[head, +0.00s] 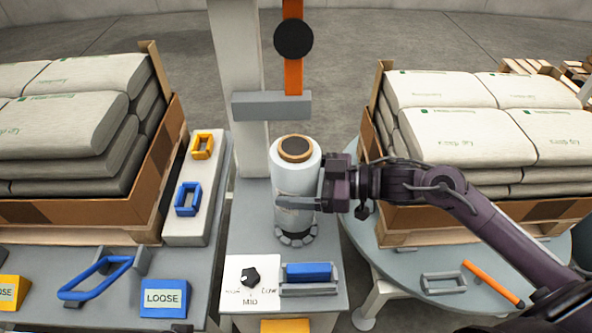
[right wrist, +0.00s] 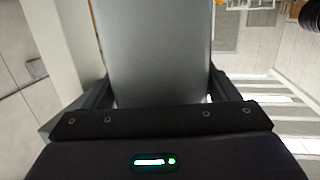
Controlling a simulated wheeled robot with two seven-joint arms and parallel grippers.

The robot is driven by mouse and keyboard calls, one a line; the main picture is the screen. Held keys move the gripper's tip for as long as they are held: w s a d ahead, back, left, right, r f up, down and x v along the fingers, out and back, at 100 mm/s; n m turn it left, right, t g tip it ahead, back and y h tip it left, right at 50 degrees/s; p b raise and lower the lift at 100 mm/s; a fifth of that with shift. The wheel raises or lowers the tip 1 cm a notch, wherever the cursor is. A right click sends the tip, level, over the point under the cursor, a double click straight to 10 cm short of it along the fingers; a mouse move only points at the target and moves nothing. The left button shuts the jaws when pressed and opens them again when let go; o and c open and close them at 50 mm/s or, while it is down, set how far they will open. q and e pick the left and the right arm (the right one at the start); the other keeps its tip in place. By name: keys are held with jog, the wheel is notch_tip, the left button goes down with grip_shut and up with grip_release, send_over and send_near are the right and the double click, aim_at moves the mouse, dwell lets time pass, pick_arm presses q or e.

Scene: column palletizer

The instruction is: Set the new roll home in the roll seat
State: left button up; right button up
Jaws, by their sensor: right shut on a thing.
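The new roll (head: 295,180) is a white upright cylinder with a brown ring and dark core on top, in the middle of the head view. My right gripper (head: 300,203) comes in from the right and is shut around the roll's lower half. In the right wrist view the roll (right wrist: 155,50) fills the space between the two fingers. The roll seat (head: 296,237) is a dark notched ring on the grey stand, directly under the roll. I cannot tell whether the roll's bottom touches it. My left gripper is not in view.
A grey post with a grey block (head: 271,105) and an orange arm with a black knob (head: 293,39) stands behind the roll. A dial panel (head: 252,281) and blue block (head: 309,272) are in front. Pallets of sacks (head: 460,135) flank both sides.

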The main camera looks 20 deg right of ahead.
notch_tip(320, 180, down, 3)
jog(key=shift+r+b, duration=0.15)
jog(key=shift+b, duration=0.15)
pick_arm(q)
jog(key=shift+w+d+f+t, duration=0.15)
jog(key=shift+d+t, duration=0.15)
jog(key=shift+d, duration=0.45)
pick_arm(e)
jog(key=shift+f, duration=0.4)
jog(key=o, duration=1.8)
jog(key=shift+f, duration=0.2)
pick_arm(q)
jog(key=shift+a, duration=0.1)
